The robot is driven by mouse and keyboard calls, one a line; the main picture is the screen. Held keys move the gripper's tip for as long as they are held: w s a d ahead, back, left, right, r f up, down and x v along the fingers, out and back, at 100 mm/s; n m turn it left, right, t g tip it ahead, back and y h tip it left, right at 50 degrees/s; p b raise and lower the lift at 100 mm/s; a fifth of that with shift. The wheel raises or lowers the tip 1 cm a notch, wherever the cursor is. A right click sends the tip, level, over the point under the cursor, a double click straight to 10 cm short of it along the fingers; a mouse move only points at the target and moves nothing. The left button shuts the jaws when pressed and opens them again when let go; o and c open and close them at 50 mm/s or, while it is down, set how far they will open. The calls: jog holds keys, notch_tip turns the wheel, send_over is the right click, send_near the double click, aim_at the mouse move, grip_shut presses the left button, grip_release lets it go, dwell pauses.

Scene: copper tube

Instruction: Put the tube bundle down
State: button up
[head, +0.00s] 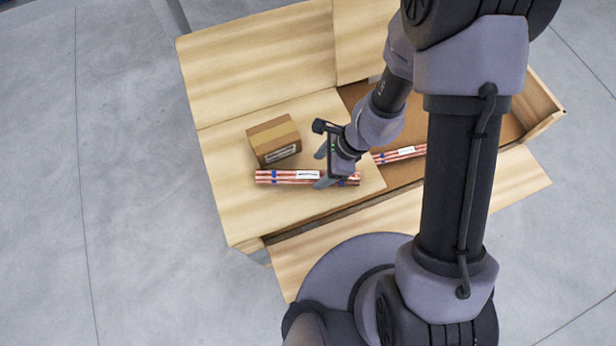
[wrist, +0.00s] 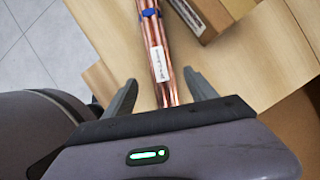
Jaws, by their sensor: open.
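A bundle of copper tubes (head: 285,177) with blue bands and a white label lies on the light wooden panel, near its front edge. It also shows in the wrist view (wrist: 155,45), running away from my gripper. My gripper (head: 321,168) is open near the bundle's right part. In the wrist view my gripper's fingers (wrist: 161,80) stand apart, one on each side of the bundle, with visible gaps. The bundle's near end is hidden behind my gripper body there.
A small cardboard box (head: 273,140) sits on the panel just behind the bundle. A second copper tube bundle (head: 400,154) lies in the open crate (head: 541,118) to the right, partly hidden by my arm. The panel's left part is clear.

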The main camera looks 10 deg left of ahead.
aim_at(308, 175)
jog(key=b+x, duration=0.1)
jog(key=x, duration=0.2)
jog(key=a+b+x, duration=0.1)
jog(key=b+x, duration=0.1)
jog(key=x, duration=0.1)
jog(key=shift+a, duration=0.15)
jog(key=shift+r, duration=0.1)
grip_shut()
